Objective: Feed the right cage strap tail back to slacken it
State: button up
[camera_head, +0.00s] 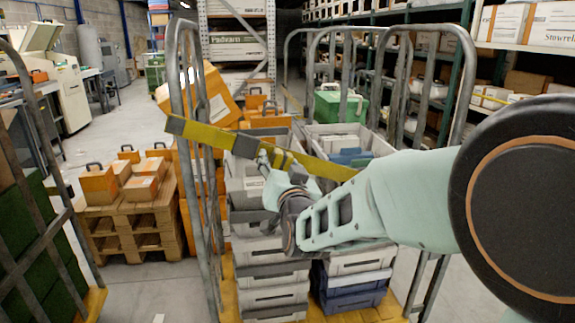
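A yellow strap (208,134) runs across the front of the right roll cage (190,180), sloping down from upper left to right. Its left end has a grey patch by the cage's left post, and a dark piece (246,146), perhaps a buckle, sits on it near my gripper. My gripper (266,160) is at the strap's middle, its fingertips over or against the band. I cannot tell whether the fingers are closed on it, nor pick out a loose tail. My arm reaches in from the right and hides part of the strap and cage.
Stacked grey totes (275,272) fill the cage, with a tilted orange case (215,98) behind its left post. A pallet (140,222) of orange cases stands left. Another cage (40,240) is at the left edge. Shelving lines the right.

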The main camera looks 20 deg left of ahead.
jog(key=shift+o, duration=0.3)
jog(key=shift+d, duration=0.15)
jog(key=v, duration=0.7)
jog(key=shift+s, duration=0.25)
